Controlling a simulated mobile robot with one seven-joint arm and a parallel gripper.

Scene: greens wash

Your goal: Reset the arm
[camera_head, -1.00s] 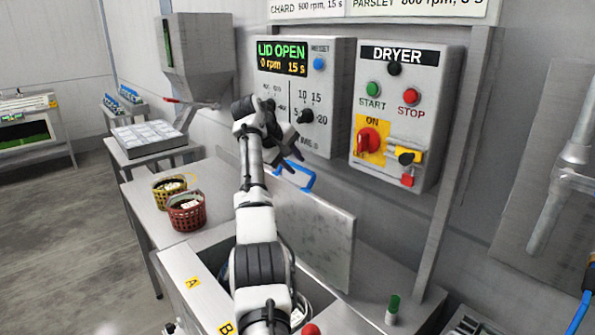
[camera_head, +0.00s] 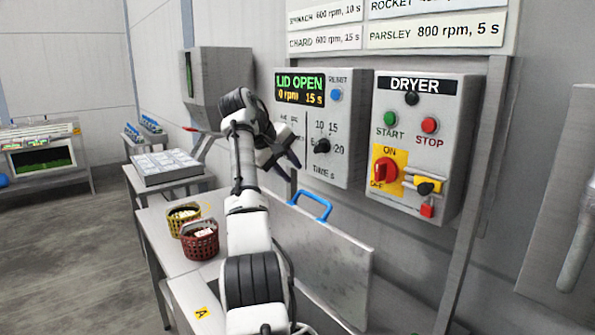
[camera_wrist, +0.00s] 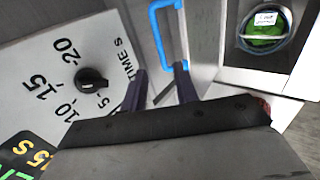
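My arm reaches up from the bottom of the head view. My gripper (camera_head: 290,160) is in front of the lower left part of the control panel, beside the time knob (camera_head: 322,146). In the wrist view the two dark fingers of my gripper (camera_wrist: 160,88) stand apart with nothing between them. The black time knob (camera_wrist: 91,80) lies left of the fingers there, and they look clear of it. The panel display (camera_head: 302,88) reads LID OPEN, 0 rpm, 15 s.
The raised lid (camera_head: 325,262) has a blue handle (camera_head: 310,204) below my gripper. The dryer box (camera_head: 418,145) hangs to the right. Yellow (camera_head: 178,228) and red (camera_head: 200,243) baskets stand on the bench at left. A grey hopper (camera_head: 222,85) stands behind.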

